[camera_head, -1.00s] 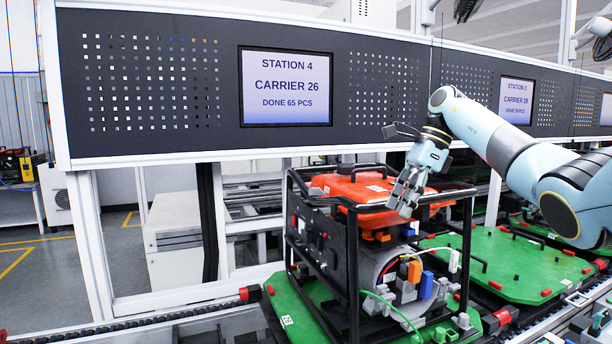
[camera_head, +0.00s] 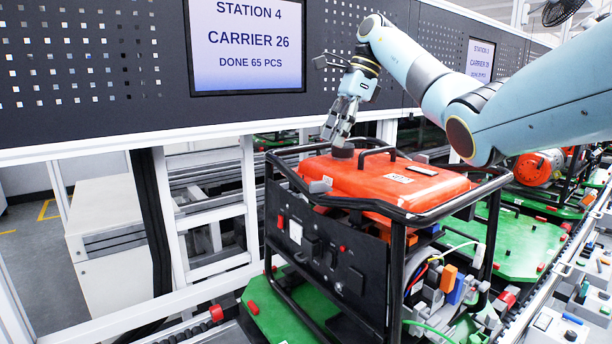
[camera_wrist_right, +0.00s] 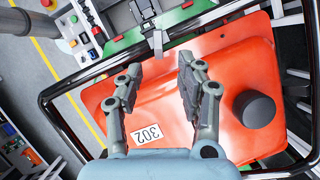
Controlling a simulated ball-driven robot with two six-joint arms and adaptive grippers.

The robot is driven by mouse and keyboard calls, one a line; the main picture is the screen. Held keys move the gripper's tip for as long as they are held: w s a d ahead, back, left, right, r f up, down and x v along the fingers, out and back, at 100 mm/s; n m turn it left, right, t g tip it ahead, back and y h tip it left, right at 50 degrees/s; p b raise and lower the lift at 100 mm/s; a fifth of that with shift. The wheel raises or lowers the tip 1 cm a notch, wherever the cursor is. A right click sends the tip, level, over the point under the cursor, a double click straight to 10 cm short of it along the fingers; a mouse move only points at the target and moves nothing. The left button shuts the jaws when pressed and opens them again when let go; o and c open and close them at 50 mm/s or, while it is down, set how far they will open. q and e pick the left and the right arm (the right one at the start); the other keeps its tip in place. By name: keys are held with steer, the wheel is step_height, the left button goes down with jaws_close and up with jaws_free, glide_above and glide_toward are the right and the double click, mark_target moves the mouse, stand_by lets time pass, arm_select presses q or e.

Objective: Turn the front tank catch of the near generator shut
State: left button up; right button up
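The near generator has a red-orange tank (camera_head: 385,187) inside a black tube frame (camera_head: 300,178). A black round cap (camera_head: 343,151) sits on the tank's far side; it also shows in the wrist view (camera_wrist_right: 254,109). A small grey piece (camera_head: 320,187) at the tank's left edge looks like a catch. In the wrist view, a grey catch-like piece (camera_wrist_right: 157,42) lies at the tank's upper edge; I cannot tell whether it is shut. My right gripper (camera_head: 337,138) is open and empty above the tank, near the cap in the head view. Its fingers (camera_wrist_right: 160,72) are apart. My left gripper is out of view.
The generator stands on a green carrier (camera_head: 285,315). Its dark control panel (camera_head: 325,250) faces left. A second generator (camera_head: 540,167) stands farther right. The station panel (camera_head: 90,70) rises behind. The frame's top bars surround the tank.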

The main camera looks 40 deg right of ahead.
mark_target(318, 182)
steer(key=b+x, duration=0.5)
steer(key=x, duration=0.1)
steer(key=shift+s, duration=0.15)
steer(key=x, duration=0.3)
steer(key=shift+a+r+b, duration=0.1)
steer(key=shift+b, duration=0.3)
steer(key=shift+a+f+p, duration=0.15)
steer(key=shift+f+p, duration=0.15)
steer(key=shift+p, duration=0.05)
steer(key=shift+a+f, duration=0.1)
steer(key=shift+f, duration=0.35)
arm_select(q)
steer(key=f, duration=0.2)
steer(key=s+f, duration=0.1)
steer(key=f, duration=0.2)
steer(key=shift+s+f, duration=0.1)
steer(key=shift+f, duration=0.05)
arm_select(e)
jaws_close()
